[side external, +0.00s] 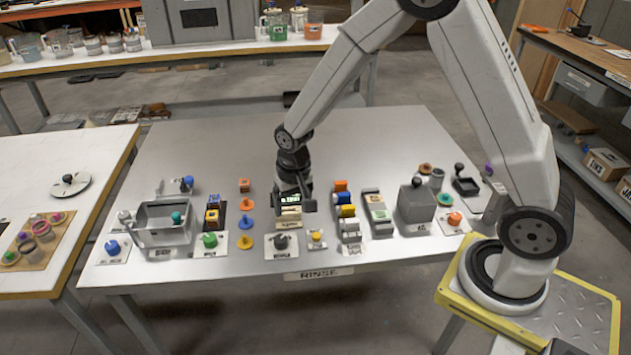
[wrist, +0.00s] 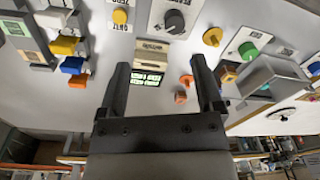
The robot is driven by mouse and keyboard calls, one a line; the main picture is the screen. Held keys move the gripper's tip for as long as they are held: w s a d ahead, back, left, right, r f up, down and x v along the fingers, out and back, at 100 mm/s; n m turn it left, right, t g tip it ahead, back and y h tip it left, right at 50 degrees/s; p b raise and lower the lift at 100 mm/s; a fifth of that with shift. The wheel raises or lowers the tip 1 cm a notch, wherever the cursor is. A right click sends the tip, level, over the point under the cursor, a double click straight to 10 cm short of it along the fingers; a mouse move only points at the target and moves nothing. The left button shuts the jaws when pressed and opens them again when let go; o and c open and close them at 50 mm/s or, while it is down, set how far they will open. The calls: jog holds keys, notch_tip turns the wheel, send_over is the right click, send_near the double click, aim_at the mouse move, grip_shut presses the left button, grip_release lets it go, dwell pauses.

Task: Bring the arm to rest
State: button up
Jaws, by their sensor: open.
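My gripper (side external: 295,195) points down over the middle of the grey metal table (side external: 330,128). It also shows in the wrist view (wrist: 160,66), with its two black fingers wide apart and nothing held between them. A dark device with a lit green display (side external: 291,198) is just by the fingers in the side view. In the wrist view the display (wrist: 146,78) shows between the fingers. A cream labelled block (side external: 289,216) is in front of it. I cannot tell whether a finger touches the device.
A grey open bin (side external: 163,237) and small coloured knobs stand to the left. A row of coloured blocks (side external: 347,211), a grey slotted rack (side external: 377,212) and a grey box (side external: 416,205) stand to the right. The table's back part is clear.

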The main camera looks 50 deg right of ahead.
jog(key=s+d+r+n+t, duration=0.1)
jog(key=s+r+n, duration=0.4)
jog(key=s, duration=0.8)
jog(key=shift+s+d+r+t, duration=0.25)
jog(key=shift+d+r+t, duration=0.15)
jog(key=shift+r, duration=0.5)
